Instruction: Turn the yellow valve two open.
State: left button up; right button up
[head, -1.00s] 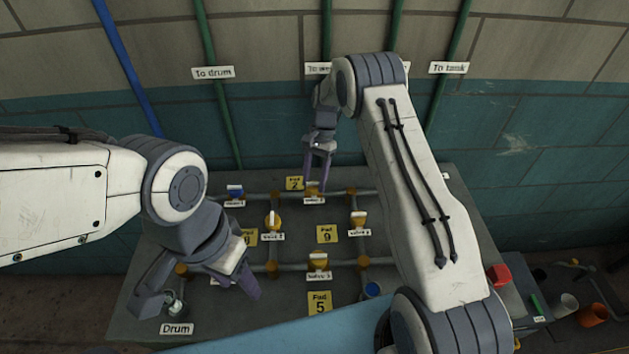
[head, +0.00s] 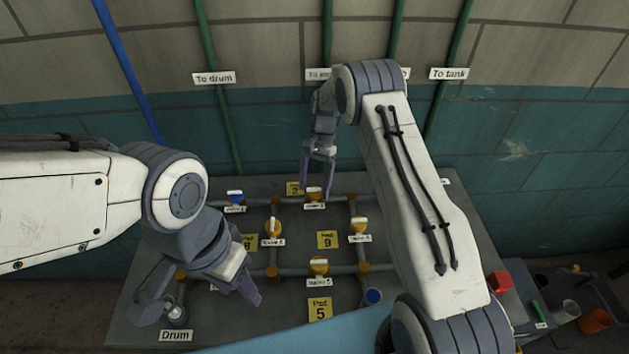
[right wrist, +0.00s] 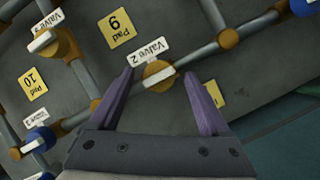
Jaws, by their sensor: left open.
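The yellow valve two (right wrist: 158,75) sits on a grey pipe, with its white handle bar roughly in line with that pipe. Its white label (right wrist: 148,52) reads "Valve 2". My right gripper (right wrist: 160,84) is open, with one purple finger on each side of the valve; I cannot tell if either touches it. In the head view, my right gripper (head: 317,190) points down at this valve (head: 313,196) at the back of the board, and its fingers partly hide it. My left gripper (head: 205,303) is open and empty over the board's front left, near the Drum label (head: 176,336).
Other yellow valves (head: 273,228) (head: 318,266) (head: 359,227) and a blue valve (head: 235,197) stand on the piping nearby. Yellow pad labels (head: 327,240) lie between the pipes. A tiled wall (head: 530,130) rises behind. Cups and a red object (head: 500,282) are at the right.

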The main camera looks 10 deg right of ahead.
jog(key=b+v, duration=0.2)
jog(key=v, duration=0.8)
jog(key=shift+r, duration=0.2)
jog(key=shift+w, duration=0.1)
jog(key=s+a+r+n+t+h, duration=0.2)
jog(key=s+a+r+n, duration=0.65)
jog(key=s+a, duration=0.55)
jog(key=s+d+n+t, duration=0.1)
jog(key=s+n, duration=0.7)
jog(key=s, duration=1.5)
jog(key=shift+f+t, duration=0.4)
